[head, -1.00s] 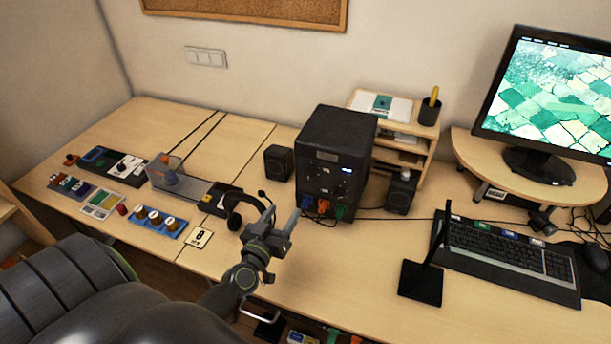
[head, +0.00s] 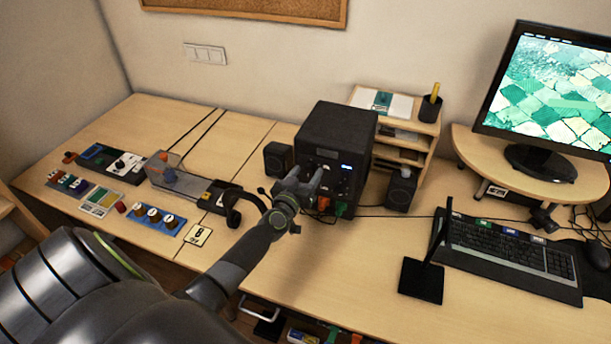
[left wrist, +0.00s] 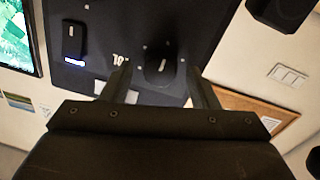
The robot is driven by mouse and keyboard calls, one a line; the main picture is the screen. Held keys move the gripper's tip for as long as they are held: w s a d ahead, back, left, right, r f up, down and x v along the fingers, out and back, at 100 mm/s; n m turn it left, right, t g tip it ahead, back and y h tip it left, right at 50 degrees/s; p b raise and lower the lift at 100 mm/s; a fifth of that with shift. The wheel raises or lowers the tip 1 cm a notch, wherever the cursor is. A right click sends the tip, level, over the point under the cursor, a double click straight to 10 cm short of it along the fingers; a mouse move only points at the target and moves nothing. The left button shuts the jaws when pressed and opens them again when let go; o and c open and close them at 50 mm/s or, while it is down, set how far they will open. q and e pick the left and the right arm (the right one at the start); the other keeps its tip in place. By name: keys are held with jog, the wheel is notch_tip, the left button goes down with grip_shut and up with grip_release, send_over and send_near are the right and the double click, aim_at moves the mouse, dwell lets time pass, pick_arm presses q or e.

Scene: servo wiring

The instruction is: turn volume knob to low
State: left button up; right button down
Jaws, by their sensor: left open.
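The black box (head: 338,128) stands on the desk, its front panel facing me. In the left wrist view, upside down, a dark round knob (left wrist: 162,66) with a white pointer mark sits on that panel. A partly covered white label (left wrist: 120,60) beside it seems to read VOL. My left gripper (head: 305,181) is at the front of the box, open, and largely hides that part of the panel in the head view. In the left wrist view its fingertips (left wrist: 160,76) stand on either side of the knob, seemingly without gripping it. My right gripper is out of view.
A second dark control (left wrist: 73,40) sits near the panel's blue light. Small speakers (head: 278,160) flank the box. Coloured plugs (head: 340,209) and cables are low on its front. A headset (head: 231,204) lies left of my arm. A black stand (head: 422,280) is at right.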

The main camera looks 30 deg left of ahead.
pick_arm(q)
jog(key=c, duration=1)
jog(key=shift+o, duration=0.2)
